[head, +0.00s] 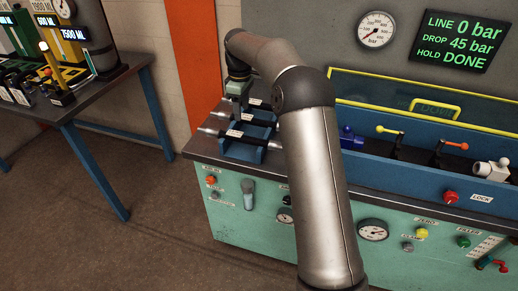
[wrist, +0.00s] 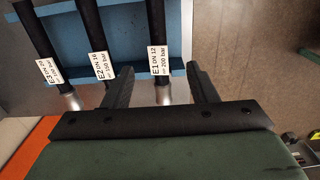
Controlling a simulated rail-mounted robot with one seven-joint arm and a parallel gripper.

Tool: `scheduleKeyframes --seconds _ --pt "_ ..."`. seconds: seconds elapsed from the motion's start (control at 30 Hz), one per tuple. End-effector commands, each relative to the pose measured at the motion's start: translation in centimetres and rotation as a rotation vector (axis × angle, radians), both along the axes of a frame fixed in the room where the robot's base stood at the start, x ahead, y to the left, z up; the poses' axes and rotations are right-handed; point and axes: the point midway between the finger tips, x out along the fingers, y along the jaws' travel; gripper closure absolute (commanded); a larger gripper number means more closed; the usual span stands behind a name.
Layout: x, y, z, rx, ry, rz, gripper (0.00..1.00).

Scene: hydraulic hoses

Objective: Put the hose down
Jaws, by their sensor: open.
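My gripper (wrist: 160,72) is open, with one finger on each side of the hose E1 (wrist: 158,30), a black hose with a white label reading DN 12, 200 bar, and a metal end. Gaps show between the fingers and the hose. Hoses E2 (wrist: 93,30) and E3 (wrist: 36,32) lie beside it to the left, all on a blue rack (wrist: 127,40). In the head view, the rack (head: 230,150) stands at the bench's left end with the hoses lying across it. There, my gripper (head: 237,101) is at its back, its fingertips hard to make out.
Right of my arm is a blue trough (head: 385,168) with valves and a raised yellow-framed guard (head: 425,97). The display (head: 463,40) reads line 0 bar, drop 45 bar, hold DONE. A separate table (head: 75,100) stands at left, with open floor between.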

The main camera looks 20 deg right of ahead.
Motion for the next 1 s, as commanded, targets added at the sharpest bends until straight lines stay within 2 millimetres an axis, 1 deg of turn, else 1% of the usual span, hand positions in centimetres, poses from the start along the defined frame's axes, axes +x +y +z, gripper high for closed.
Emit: scheduleKeyframes --seconds 0.07,0.17,0.27,0.3,0.37,0.4,0.47,0.5,0.57,0.6,0.67,0.7,0.8,0.83,0.9,1.0 --pt "-0.2 0.1 0.3 -0.001 0.0 -0.004 0.48" --pt "-1.8 0.5 1.3 -0.013 -0.005 -0.035 0.48" --pt "-5.4 1.2 3.0 -0.032 -0.013 -0.111 0.48" --pt "-7.5 1.4 3.6 -0.04 -0.017 -0.156 0.48" --pt "-11.0 1.5 4.4 -0.05 -0.025 -0.237 0.48" --pt "-13.6 1.5 4.7 -0.055 -0.031 -0.295 0.48" --pt "-17.6 1.4 4.9 -0.057 -0.039 -0.386 0.48" --pt "-20.3 1.2 4.8 -0.057 -0.044 -0.448 0.48" --pt "-24.5 1.0 4.4 -0.049 -0.05 -0.544 0.48" --pt "-27.2 0.8 3.9 -0.043 -0.056 -0.606 0.48" --pt "-31.0 0.5 2.9 -0.031 -0.058 -0.698 0.48" --pt "-33.4 0.4 2.2 -0.021 -0.06 -0.752 0.48" --pt "-38.1 0.2 0.3 0.002 -0.058 -0.866 0.48" --pt "-39.1 0.2 -0.2 0.009 -0.059 -0.893 0.48" --pt "-41.0 0.2 -1.1 0.019 -0.055 -0.939 0.48" --pt "-42.4 0.2 -1.8 0.028 -0.054 -0.974 0.48"
